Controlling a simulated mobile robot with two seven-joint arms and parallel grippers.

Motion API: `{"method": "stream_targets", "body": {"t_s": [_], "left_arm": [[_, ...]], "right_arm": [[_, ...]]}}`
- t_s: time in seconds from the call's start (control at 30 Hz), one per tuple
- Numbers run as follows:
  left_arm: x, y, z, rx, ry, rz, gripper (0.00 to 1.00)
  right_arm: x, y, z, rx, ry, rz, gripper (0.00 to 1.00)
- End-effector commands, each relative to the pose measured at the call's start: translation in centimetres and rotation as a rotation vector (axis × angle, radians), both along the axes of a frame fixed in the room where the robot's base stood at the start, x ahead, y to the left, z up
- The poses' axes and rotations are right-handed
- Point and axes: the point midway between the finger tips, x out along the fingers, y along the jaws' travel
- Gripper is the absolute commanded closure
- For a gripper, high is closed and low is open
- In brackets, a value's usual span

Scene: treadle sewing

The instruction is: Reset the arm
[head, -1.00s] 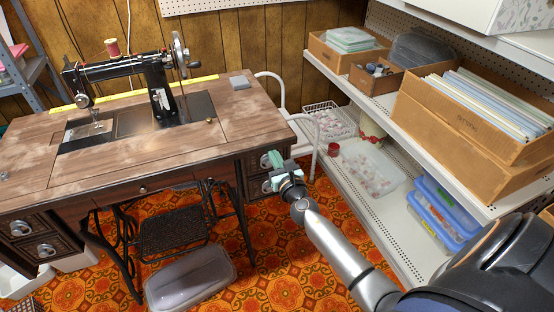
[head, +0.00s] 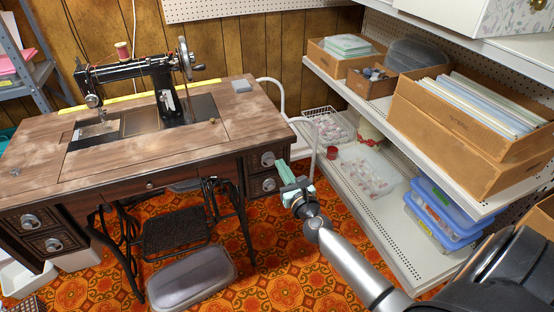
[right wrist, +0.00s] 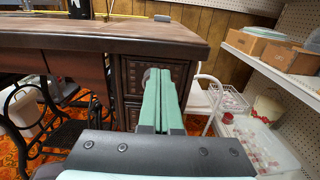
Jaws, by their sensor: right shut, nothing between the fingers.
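My right arm reaches in from the lower right in the head view. Its right gripper (head: 281,166) is shut and empty, in front of the right-hand drawers (head: 264,172) of the sewing table. In the right wrist view the green fingers (right wrist: 161,80) lie together, pointing at the drawer fronts (right wrist: 135,95) with nothing between them. I cannot tell the exact gap to the drawers. The wooden sewing table (head: 60,180) carries a black sewing machine (head: 135,70) with a red thread spool (head: 123,50). My left gripper is not in view.
Shelves at the right hold a wooden file box (head: 455,135), smaller boxes, blue bins (head: 445,210) and a clear tub (head: 368,175). A white chair (head: 305,135) stands behind the gripper. A grey bin (head: 190,275) sits on the patterned floor. Open floor lies below the gripper.

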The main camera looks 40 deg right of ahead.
Motion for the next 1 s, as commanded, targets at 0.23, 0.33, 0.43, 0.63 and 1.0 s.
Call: {"method": "stream_targets", "body": {"t_s": [0.23,0.33,0.43,0.63,1.0], "left_arm": [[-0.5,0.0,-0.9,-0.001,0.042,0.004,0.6],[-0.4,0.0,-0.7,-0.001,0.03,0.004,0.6],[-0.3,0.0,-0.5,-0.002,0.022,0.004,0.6],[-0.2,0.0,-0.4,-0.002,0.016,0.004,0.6],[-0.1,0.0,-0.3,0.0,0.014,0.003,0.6]], "right_arm": [[-4.4,1.1,0.0,-0.001,0.002,0.001,1.0],[-5.5,1.3,-0.1,0.0,0.001,0.0,1.0],[-6.2,1.5,0.0,0.0,0.0,0.0,1.0],[-6.6,1.6,0.0,0.0,0.0,0.0,1.0],[-8.6,4.3,-1.6,0.533,-0.03,0.0,1.0]]}}
